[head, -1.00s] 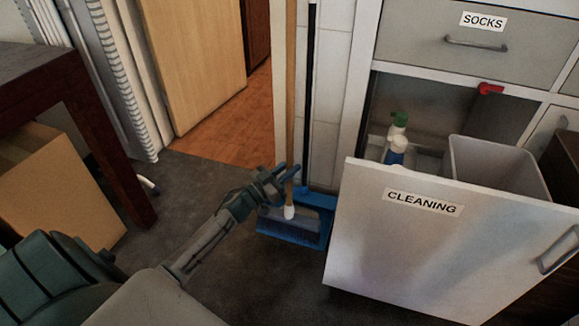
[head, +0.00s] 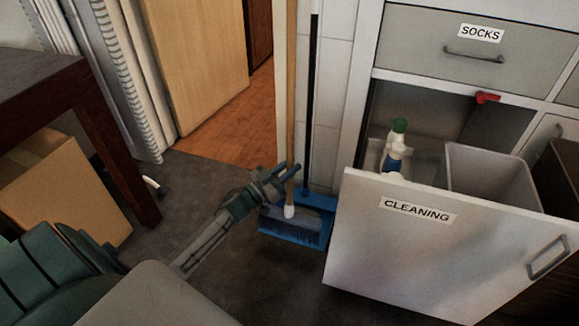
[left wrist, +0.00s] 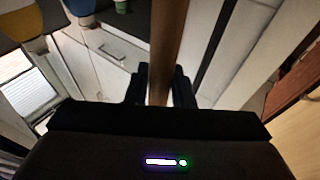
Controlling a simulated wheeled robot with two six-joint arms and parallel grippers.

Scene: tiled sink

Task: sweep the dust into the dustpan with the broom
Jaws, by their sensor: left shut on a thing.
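The broom (head: 291,110) stands upright against the wall, with a wooden handle and a wide blue-grey brush head (head: 287,226) low near the floor. The blue dustpan (head: 325,203) with a long black handle (head: 312,90) stands just behind and to the right of the broom. My left gripper (head: 284,176) is shut on the lower broom handle, just above the white collar. In the left wrist view the handle (left wrist: 165,50) runs up between the fingers. My right gripper is not in view. I cannot make out any dust on the floor.
An open drawer front labelled CLEANING (head: 430,250) juts out close to the right of the dustpan, holding a bin (head: 490,175) and a spray bottle (head: 396,145). A dark table (head: 100,130) with a cardboard box (head: 60,190) stands left.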

